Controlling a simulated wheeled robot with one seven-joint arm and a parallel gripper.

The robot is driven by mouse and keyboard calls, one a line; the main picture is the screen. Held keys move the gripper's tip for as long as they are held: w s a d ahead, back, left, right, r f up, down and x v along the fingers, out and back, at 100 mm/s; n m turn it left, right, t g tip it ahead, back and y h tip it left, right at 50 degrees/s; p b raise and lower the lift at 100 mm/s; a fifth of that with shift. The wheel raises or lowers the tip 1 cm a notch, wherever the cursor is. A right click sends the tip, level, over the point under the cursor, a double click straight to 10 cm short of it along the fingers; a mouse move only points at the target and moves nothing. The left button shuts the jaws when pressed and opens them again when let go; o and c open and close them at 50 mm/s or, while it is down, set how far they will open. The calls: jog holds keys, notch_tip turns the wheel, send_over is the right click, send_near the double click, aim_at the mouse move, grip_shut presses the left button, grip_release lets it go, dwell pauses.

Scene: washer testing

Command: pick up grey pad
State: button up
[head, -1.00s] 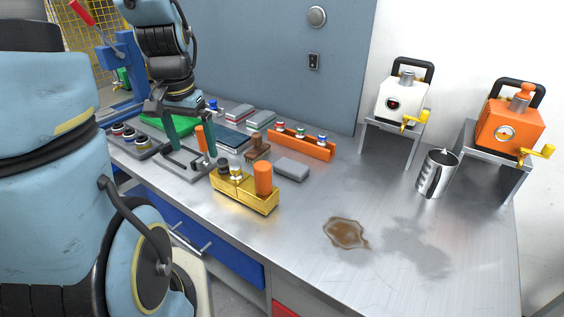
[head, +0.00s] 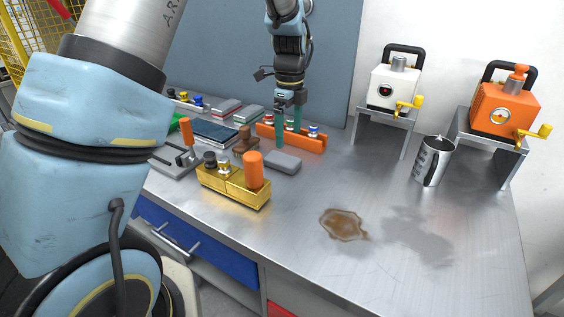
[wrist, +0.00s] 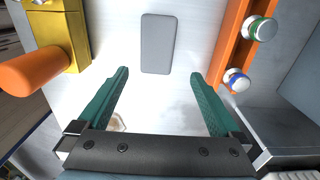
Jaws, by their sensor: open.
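The grey pad (head: 283,162) is a flat rounded block lying on the metal table, between the yellow block and the orange rack. It also shows in the wrist view (wrist: 158,44), at the top middle, beyond the fingertips. My gripper (head: 288,140) is above the table close to the orange rack, in front of it in the head view. In the wrist view my gripper (wrist: 161,78) has its two green fingers wide apart with nothing between them. The pad lies roughly in line with the gap between the fingers and is not touched.
The yellow block (head: 234,186) with an orange cylinder stands left of the pad. The orange rack (head: 305,142) with several colored knobs stands behind it. A brown spill (head: 342,224) lies at the front. A metal jug (head: 432,162) stands at right.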

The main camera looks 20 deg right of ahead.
aim_at(287, 159)
notch_tip(287, 159, down, 3)
jog(key=shift+r, duration=0.1)
jog(key=shift+a+f+p, duration=0.15)
jog(key=shift+f+p, duration=0.6)
jog(key=shift+f, duration=0.6)
jog(key=shift+a+f+p, duration=0.15)
jog(key=shift+f+p, duration=0.55)
jog(key=shift+f, duration=0.6)
jog(key=shift+c, duration=0.2)
jog(key=c, duration=1.3)
notch_tip(287, 159, up, 10)
jog(key=b, duration=0.3)
